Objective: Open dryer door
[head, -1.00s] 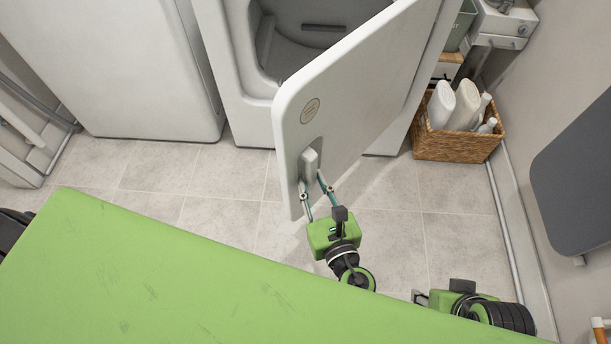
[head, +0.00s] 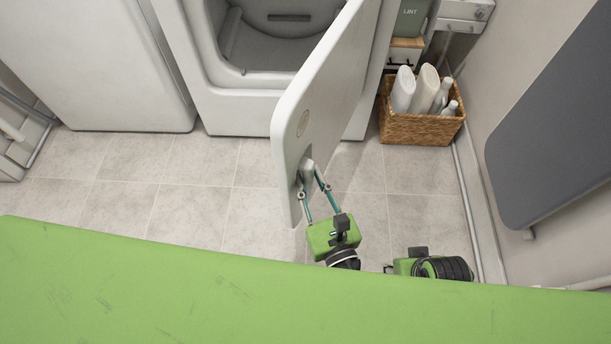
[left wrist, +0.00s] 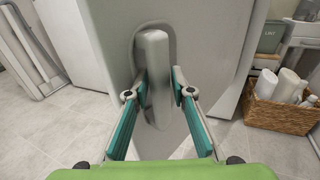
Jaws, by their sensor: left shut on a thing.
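The white dryer (head: 250,112) stands at the top middle of the head view, its drum opening partly uncovered. Its door (head: 325,95) stands well open, swung out toward me and seen at a steep angle. My left gripper (head: 311,174) is at the door handle (head: 305,170), low on the door. In the left wrist view the upright handle (left wrist: 155,60) sits between the fingers of my left gripper (left wrist: 159,88), which is shut on it. My right gripper (head: 389,268) is low to the right, away from the door; its fingers are mostly hidden.
A wicker basket (head: 418,128) with white bottles stands right of the dryer. A grey board (head: 560,130) is along the right wall. Another white appliance (head: 90,70) stands left. Tiled floor (head: 195,215) is clear left of the door.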

